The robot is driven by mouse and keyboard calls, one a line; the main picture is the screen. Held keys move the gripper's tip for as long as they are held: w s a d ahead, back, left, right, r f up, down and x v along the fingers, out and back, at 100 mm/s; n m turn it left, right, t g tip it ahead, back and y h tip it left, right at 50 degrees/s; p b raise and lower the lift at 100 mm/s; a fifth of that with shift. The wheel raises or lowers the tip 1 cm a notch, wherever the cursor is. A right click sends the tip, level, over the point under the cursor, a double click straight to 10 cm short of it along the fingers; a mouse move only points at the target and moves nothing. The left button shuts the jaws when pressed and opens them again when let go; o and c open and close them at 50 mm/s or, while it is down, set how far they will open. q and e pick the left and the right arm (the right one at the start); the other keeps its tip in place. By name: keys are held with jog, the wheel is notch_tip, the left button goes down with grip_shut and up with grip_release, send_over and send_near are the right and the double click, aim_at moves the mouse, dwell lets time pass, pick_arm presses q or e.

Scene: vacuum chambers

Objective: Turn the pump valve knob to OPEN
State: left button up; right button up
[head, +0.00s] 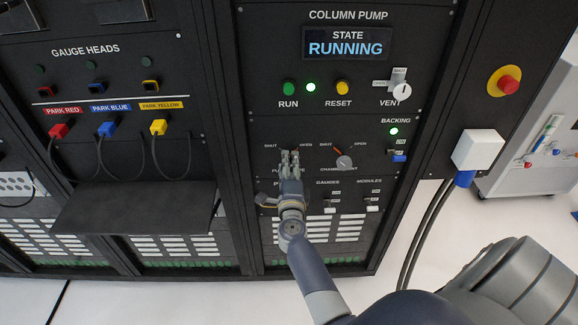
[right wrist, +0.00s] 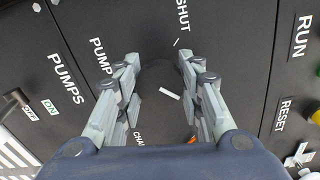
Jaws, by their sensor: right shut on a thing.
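The pump valve knob (right wrist: 153,80) is a dark round knob with a white pointer line, low on the black column pump panel (head: 262,95). In the right wrist view its pointer lies away from the SHUT mark, toward panel-up and slightly to the OPEN side. My right gripper (head: 290,155) is at the knob and hides it in the head view. In the right wrist view the gripper's fingers (right wrist: 158,95) are on both sides of the knob, shut on it. The OPEN label shows partly beside the gripper in the head view. My left gripper is out of view.
The chamber valve knob (head: 344,162) is close to the right of my gripper. Pump switches sit below. A black shelf (head: 135,222) juts out at lower left. A white box with cables (head: 478,150) and a red stop button (head: 508,84) are at right.

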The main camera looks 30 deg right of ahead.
jog(key=shift+a+f+m, duration=0.1)
jog(key=shift+m, duration=0.2)
jog(key=o, duration=1.1)
